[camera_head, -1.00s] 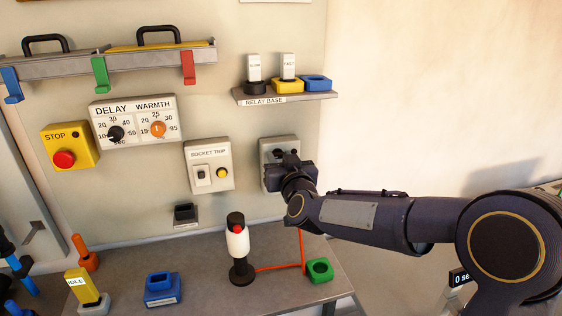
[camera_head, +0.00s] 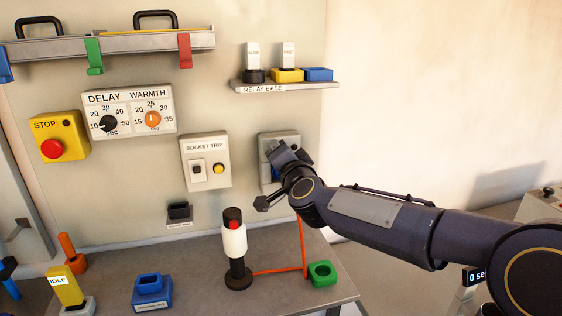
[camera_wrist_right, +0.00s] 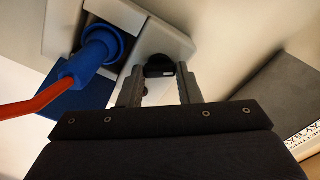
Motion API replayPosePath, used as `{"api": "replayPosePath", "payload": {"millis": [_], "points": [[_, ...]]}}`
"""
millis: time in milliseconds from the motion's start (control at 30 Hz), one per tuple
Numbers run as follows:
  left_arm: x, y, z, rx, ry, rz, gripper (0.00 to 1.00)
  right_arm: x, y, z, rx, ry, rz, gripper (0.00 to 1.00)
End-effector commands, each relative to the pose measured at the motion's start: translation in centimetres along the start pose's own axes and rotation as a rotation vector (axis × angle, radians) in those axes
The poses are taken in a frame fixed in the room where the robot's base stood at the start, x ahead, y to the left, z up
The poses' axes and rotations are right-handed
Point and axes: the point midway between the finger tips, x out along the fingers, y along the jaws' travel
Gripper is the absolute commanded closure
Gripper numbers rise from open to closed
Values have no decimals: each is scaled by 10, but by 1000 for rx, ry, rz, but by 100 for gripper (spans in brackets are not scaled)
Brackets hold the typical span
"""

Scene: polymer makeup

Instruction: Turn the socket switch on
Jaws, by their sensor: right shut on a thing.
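The socket box (camera_head: 279,137) is a light grey plate on the wall panel, partly hidden behind my right gripper (camera_head: 284,160). In the right wrist view, the black socket switch (camera_wrist_right: 159,66) sits between the two fingertips of my right gripper (camera_wrist_right: 159,76), which are closed against its sides. The switch's exact on or off position cannot be told. My left gripper is not in view.
The socket trip box (camera_head: 207,160) is left of the socket. A relay shelf (camera_head: 285,86) is above. A white and black tool (camera_head: 235,243) stands on the bench below, its red cord (camera_head: 303,240) running up toward the socket. A green holder (camera_head: 320,274) is beside it.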

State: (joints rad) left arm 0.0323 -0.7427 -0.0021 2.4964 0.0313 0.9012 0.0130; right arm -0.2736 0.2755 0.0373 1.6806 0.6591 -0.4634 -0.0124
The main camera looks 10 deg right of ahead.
Motion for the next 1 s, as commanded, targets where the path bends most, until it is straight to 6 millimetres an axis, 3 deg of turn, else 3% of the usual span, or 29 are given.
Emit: {"api": "replayPosePath", "payload": {"millis": [500,1000], "points": [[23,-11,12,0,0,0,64,0,3,2,446,-2,1,92],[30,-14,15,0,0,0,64,0,3,1,628,0,3,92]]}}
